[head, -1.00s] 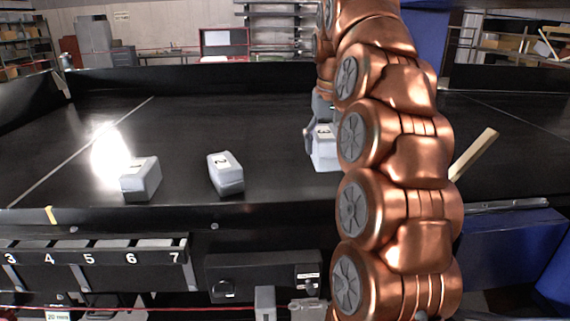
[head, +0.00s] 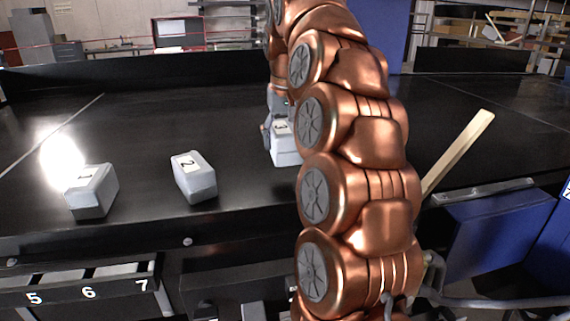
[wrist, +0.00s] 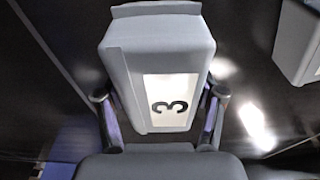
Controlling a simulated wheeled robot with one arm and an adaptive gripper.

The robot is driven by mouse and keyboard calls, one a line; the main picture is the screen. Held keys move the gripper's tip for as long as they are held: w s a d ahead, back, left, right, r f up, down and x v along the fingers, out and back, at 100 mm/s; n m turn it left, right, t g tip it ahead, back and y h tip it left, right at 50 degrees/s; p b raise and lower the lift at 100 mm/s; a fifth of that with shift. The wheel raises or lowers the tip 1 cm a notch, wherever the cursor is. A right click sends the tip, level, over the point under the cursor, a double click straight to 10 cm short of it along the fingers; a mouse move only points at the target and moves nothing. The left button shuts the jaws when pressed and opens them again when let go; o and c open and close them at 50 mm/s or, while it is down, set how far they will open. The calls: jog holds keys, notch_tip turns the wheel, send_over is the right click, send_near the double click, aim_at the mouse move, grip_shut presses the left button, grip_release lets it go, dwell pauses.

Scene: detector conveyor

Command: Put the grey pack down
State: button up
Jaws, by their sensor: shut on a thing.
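The grey pack with a "3" on its label (head: 285,152) is at the middle of the black conveyor in the head view, partly hidden behind my arm. My gripper (wrist: 160,112) is shut on it, with one finger on each side in the wrist view. The pack (wrist: 155,55) fills the upper middle there, its label facing the camera. In the head view its underside is close to the belt; I cannot tell whether it touches.
A grey pack labelled "2" (head: 196,183) and another grey pack (head: 93,194) stand on the conveyor (head: 140,130) to the left. A pale wooden bar (head: 460,150) slants up right of my arm. Numbered slots (head: 85,285) line the front left. The far belt is clear.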

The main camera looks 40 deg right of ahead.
aim_at(286, 129)
jog(key=shift+f+p, duration=0.75)
jog(key=shift+f, duration=2.25)
jog(key=shift+f, duration=0.15)
jog(key=o, duration=1.7)
jog(key=shift+c, duration=0.2)
jog(key=shift+r, duration=0.5)
jog(key=shift+s+a+r+b, duration=0.1)
jog(key=shift+s+r+b, duration=0.2)
jog(key=shift+r, duration=0.75)
jog(key=shift+s+a+r+b, duration=0.1)
jog(key=shift+r+b, duration=0.35)
jog(key=shift+r, duration=0.6)
jog(key=shift+s+r+b, duration=0.15)
jog(key=shift+r+b, duration=0.2)
jog(key=shift+r, duration=0.7)
jog(key=r+p, duration=0.2)
jog(key=r, duration=0.1)
jog(key=r+p, duration=0.2)
jog(key=shift+s+a, duration=0.15)
jog(key=shift+s, duration=0.2)
jog(key=shift+f, duration=0.1)
